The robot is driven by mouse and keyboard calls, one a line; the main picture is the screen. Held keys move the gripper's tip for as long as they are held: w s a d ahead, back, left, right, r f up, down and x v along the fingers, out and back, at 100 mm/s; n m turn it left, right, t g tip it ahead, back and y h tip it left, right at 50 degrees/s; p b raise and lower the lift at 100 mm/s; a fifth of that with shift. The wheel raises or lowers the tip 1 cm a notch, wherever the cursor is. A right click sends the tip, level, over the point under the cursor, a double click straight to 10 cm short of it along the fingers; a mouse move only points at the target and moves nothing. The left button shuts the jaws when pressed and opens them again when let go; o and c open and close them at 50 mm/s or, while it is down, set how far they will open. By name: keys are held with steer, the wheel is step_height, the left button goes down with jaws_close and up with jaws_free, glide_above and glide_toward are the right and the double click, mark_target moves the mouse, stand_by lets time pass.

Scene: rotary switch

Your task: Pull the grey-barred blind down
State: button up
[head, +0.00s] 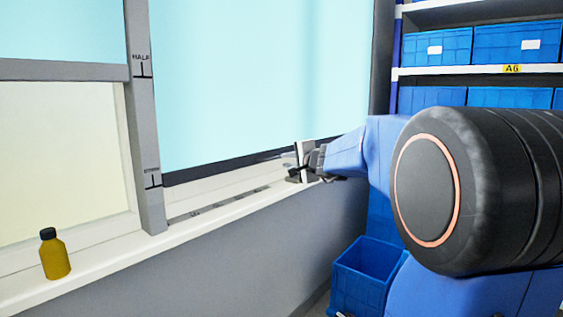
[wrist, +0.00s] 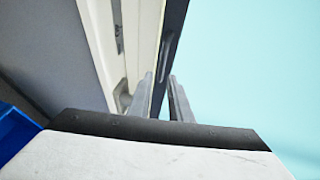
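The left blind's grey bar (head: 65,70) hangs level with the HALF mark on the post (head: 143,100), with cream pane below it. The right blind (head: 250,70) is pale blue and hangs low. Its dark bottom bar (head: 225,162) is near the lower mark, just above the sill; it also shows in the wrist view (wrist: 172,40). My gripper (head: 308,168) is at the right end of this dark bar, far from the grey bar. In the wrist view my gripper's fingers (wrist: 160,88) stand apart, one on each side of the dark bar. Whether they press on it cannot be seen.
A yellow-brown bottle (head: 54,255) with a dark cap stands on the white sill (head: 110,254) at the left. A shelf (head: 480,70) with blue bins is at the right. A blue crate (head: 365,270) sits below the sill, close to my arm.

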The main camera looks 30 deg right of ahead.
steer(key=s, duration=0.3)
steer(key=s+r, duration=0.1)
steer(key=s, duration=0.1)
steer(key=shift+s+a, duration=0.2)
steer(key=shift+s, duration=0.15)
steer(key=shift+a, duration=0.1)
steer(key=s+a+f+n+g+y, duration=0.25)
steer(key=s+a+f+n, duration=0.35)
steer(key=a, duration=0.5)
steer(key=s+a+f+n+g+y, duration=0.2)
steer(key=s+a+f+n+g, duration=0.15)
steer(key=s+a+f, duration=0.4)
steer(key=s+a+f+n+g+h, duration=0.1)
steer(key=s+f+n+g+h, duration=0.1)
steer(key=s+f+n, duration=0.2)
steer(key=s+a+f+n+g+h, duration=0.1)
steer(key=s+f+n+g, duration=0.2)
steer(key=s+f, duration=0.7)
steer(key=s+n, duration=0.1)
steer(key=s, duration=0.7)
steer(key=shift+a+h, duration=0.25)
steer(key=shift+h, duration=0.1)
